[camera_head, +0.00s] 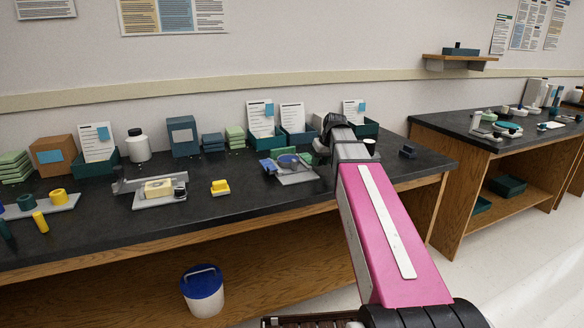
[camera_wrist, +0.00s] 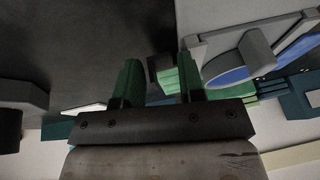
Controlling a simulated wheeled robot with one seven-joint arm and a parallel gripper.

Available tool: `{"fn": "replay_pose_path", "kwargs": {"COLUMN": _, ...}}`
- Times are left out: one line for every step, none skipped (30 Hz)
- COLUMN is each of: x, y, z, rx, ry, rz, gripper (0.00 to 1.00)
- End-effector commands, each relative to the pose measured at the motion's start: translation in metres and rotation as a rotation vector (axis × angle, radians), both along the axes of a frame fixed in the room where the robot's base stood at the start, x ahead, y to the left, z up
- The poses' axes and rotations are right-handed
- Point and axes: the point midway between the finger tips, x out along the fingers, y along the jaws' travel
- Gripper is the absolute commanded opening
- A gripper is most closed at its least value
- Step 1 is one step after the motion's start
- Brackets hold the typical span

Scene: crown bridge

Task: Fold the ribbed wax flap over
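My gripper (camera_wrist: 158,62) is open in the wrist view, its two green fingers apart. A small dark block with a green, ridged-looking piece (camera_wrist: 168,79) shows between and beyond the fingers. I cannot tell whether this piece is the wax flap, or whether a finger touches it. A grey plate with a blue round part (camera_wrist: 228,68) lies beside the right finger. In the head view, that plate (camera_head: 297,178) carries blue parts and lies left of my gripper. My arm partly hides the area around the gripper, and no ribbed flap is clear there.
A grey plate with a yellow block (camera_head: 158,188) and a small yellow piece (camera_head: 220,187) lie farther left on the dark bench. Teal trays with cards (camera_head: 262,119) stand behind. A dark block (camera_head: 407,152) lies to the right. The bench's front middle is clear.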

Motion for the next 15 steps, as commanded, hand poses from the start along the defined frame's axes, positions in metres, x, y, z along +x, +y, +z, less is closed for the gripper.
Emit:
{"fn": "replay_pose_path", "kwargs": {"x": -0.0001, "y": 0.0001, "z": -0.0007, "rx": 0.000, "ry": 0.000, "rz": 0.000, "gripper": 0.36}}
{"fn": "replay_pose_path", "kwargs": {"x": -0.0001, "y": 0.0000, "z": -0.0009, "rx": 0.000, "ry": 0.000, "rz": 0.000, "gripper": 0.36}}
{"fn": "replay_pose_path", "kwargs": {"x": -0.0001, "y": 0.0000, "z": -0.0013, "rx": 0.000, "ry": 0.000, "rz": 0.000, "gripper": 0.36}}
{"fn": "replay_pose_path", "kwargs": {"x": 0.0000, "y": 0.0000, "z": -0.0016, "rx": 0.000, "ry": 0.000, "rz": 0.000, "gripper": 0.36}}
{"fn": "replay_pose_path", "kwargs": {"x": 0.0000, "y": 0.0000, "z": -0.0019, "rx": 0.000, "ry": 0.000, "rz": 0.000, "gripper": 0.36}}
{"fn": "replay_pose_path", "kwargs": {"x": -0.0001, "y": 0.0001, "z": -0.0024, "rx": 0.000, "ry": 0.000, "rz": 0.000, "gripper": 0.36}}
{"fn": "replay_pose_path", "kwargs": {"x": -0.0001, "y": 0.0000, "z": -0.0027, "rx": 0.000, "ry": 0.000, "rz": 0.000, "gripper": 0.36}}
{"fn": "replay_pose_path", "kwargs": {"x": -0.0001, "y": 0.0000, "z": -0.0030, "rx": 0.000, "ry": 0.000, "rz": 0.000, "gripper": 0.36}}
{"fn": "replay_pose_path", "kwargs": {"x": -0.0001, "y": 0.0001, "z": -0.0034, "rx": 0.000, "ry": 0.000, "rz": 0.000, "gripper": 0.36}}
{"fn": "replay_pose_path", "kwargs": {"x": -0.0001, "y": 0.0000, "z": -0.0038, "rx": 0.000, "ry": 0.000, "rz": 0.000, "gripper": 0.36}}
{"fn": "replay_pose_path", "kwargs": {"x": -0.0001, "y": 0.0001, "z": -0.0041, "rx": 0.000, "ry": 0.000, "rz": 0.000, "gripper": 0.36}}
{"fn": "replay_pose_path", "kwargs": {"x": -0.0001, "y": 0.0000, "z": -0.0045, "rx": 0.000, "ry": 0.000, "rz": 0.000, "gripper": 0.36}}
{"fn": "replay_pose_path", "kwargs": {"x": -0.0002, "y": 0.0000, "z": -0.0048, "rx": 0.000, "ry": 0.000, "rz": 0.000, "gripper": 0.36}}
{"fn": "replay_pose_path", "kwargs": {"x": -0.0002, "y": 0.0000, "z": -0.0051, "rx": 0.000, "ry": 0.000, "rz": 0.000, "gripper": 0.36}}
{"fn": "replay_pose_path", "kwargs": {"x": -0.0001, "y": 0.0000, "z": -0.0056, "rx": 0.000, "ry": 0.000, "rz": 0.000, "gripper": 0.36}}
